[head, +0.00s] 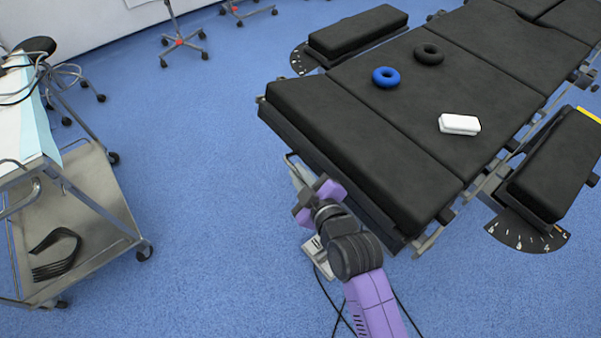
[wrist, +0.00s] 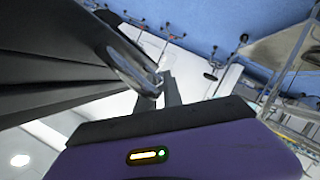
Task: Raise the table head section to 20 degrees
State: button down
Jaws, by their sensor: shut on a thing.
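The operating table's head section (head: 345,140) is the black padded panel at the table's near left end. It looks about level with the padding beside it; its exact angle cannot be told. A metal handle (head: 289,158) sticks out from its end edge. My gripper (head: 298,176) is at that edge, shut on the handle. The far finger is partly hidden by the handle and the gripper body.
A blue ring (head: 385,77), a black ring (head: 429,54) and a white block (head: 459,124) lie on the table padding. Padded side boards (head: 357,30) flank it. A steel trolley (head: 75,210) stands at left. The blue floor (head: 200,150) between is clear.

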jog(key=shift+w+r, duration=0.1)
jog(key=shift+r, duration=0.75)
jog(key=c, duration=1.5)
grip_release()
jog(key=shift+f, duration=0.15)
jog(key=shift+f, duration=0.1)
jog(key=shift+d, duration=0.1)
jog(key=v, duration=0.7)
jog(key=shift+s+d, duration=0.1)
jog(key=shift+s, duration=0.25)
